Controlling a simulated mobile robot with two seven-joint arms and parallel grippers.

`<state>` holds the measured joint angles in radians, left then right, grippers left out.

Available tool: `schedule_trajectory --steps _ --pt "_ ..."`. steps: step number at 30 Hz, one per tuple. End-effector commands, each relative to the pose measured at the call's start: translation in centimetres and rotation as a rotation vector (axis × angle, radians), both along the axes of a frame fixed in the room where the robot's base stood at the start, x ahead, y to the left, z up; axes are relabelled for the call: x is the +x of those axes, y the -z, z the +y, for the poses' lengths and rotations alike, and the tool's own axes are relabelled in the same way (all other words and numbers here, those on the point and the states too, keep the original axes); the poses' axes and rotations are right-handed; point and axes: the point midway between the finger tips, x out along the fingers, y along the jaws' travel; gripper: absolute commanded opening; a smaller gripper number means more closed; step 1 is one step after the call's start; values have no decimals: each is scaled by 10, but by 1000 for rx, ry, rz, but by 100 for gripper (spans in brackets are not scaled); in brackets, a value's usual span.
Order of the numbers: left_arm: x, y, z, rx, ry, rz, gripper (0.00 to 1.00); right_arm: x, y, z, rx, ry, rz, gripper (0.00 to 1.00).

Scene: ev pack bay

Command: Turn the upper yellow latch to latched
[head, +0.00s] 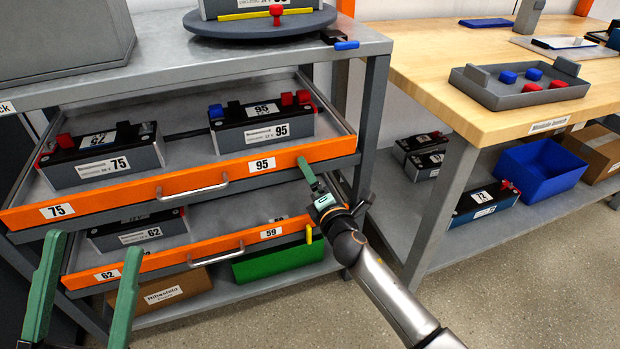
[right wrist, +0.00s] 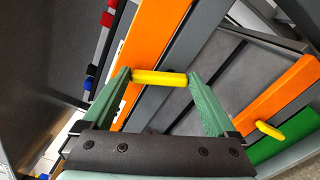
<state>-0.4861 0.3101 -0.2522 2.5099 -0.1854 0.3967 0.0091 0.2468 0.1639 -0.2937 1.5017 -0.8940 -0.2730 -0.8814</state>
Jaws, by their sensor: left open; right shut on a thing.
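The upper yellow latch (right wrist: 160,78) lies between the two green fingers of my right gripper (right wrist: 158,82), which is shut on it. The latch spans from the orange drawer front toward the grey frame. In the head view my right gripper (head: 312,180) is at the right end of the upper orange drawer front (head: 225,173) and hides this latch. The lower yellow latch (head: 309,233) is at the right end of the lower drawer front, near upright; it also shows in the right wrist view (right wrist: 270,131). My left gripper (head: 95,245) is open and empty, in front of the drawers at left.
The upper drawer holds batteries marked 75 (head: 100,165) and 95 (head: 265,128). A green bin (head: 278,263) and a cardboard box (head: 165,290) sit below. A wooden bench (head: 430,60) stands right, with a blue bin (head: 540,172) underneath. The floor ahead is clear.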

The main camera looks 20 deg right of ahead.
Motion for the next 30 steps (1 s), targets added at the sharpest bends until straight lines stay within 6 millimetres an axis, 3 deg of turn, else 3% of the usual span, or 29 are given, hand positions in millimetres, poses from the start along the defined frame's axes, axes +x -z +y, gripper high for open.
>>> schedule_trajectory --steps 15,30 --pt "0 -3 0 -3 1 1 74 0 1 -5 359 -1 14 37" --pt "0 -4 0 -4 1 -1 74 0 2 -7 435 1 17 37"
